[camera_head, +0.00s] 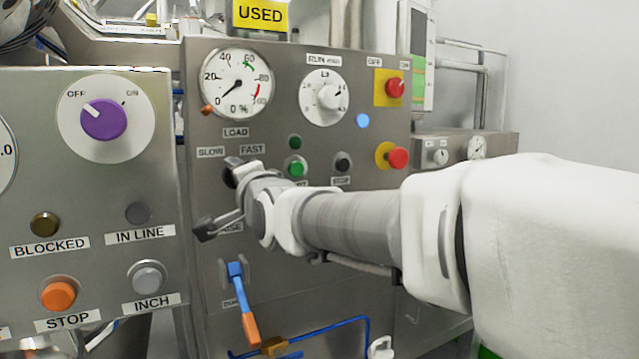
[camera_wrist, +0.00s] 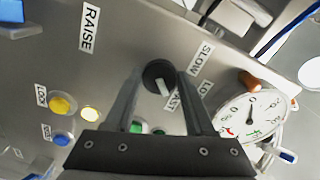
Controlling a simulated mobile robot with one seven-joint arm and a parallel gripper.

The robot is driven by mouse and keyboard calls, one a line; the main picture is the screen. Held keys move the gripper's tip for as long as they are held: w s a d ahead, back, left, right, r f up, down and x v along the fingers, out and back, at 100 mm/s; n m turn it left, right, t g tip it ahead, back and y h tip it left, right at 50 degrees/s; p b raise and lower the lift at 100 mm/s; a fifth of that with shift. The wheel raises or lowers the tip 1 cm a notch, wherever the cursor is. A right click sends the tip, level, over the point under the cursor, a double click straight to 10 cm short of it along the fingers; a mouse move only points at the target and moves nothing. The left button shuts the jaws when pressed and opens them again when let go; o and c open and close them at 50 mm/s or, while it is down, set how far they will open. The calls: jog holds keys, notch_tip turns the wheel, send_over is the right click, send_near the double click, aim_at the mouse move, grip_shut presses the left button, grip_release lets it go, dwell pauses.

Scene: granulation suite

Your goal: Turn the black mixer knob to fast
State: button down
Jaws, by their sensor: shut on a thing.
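The black mixer knob (camera_wrist: 158,74) sits on the steel panel between the two dark fingers of my gripper (camera_wrist: 160,80) in the wrist view. My gripper is shut on the knob. The knob's white pointer points down and right in that view, towards the partly hidden FAST label (camera_wrist: 173,102). The SLOW label (camera_wrist: 204,57) is farther up and right. In the head view my gripper (camera_head: 238,172) is at the panel just below the SLOW label (camera_head: 211,152) and FAST label (camera_head: 252,149). There it hides most of the knob.
The load dial (camera_head: 236,84) is above the knob. Green buttons (camera_head: 295,167) and a black stop button (camera_head: 343,162) are to its right. A blue-and-orange lever (camera_head: 242,300) is below. A separate panel with a purple knob (camera_head: 104,120) stands at left.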

dwell(0.5)
jog(key=shift+c, duration=1.3)
grip_release()
jog(key=p+v, duration=0.2)
jog(key=v, duration=1.5)
jog(key=shift+s, duration=0.2)
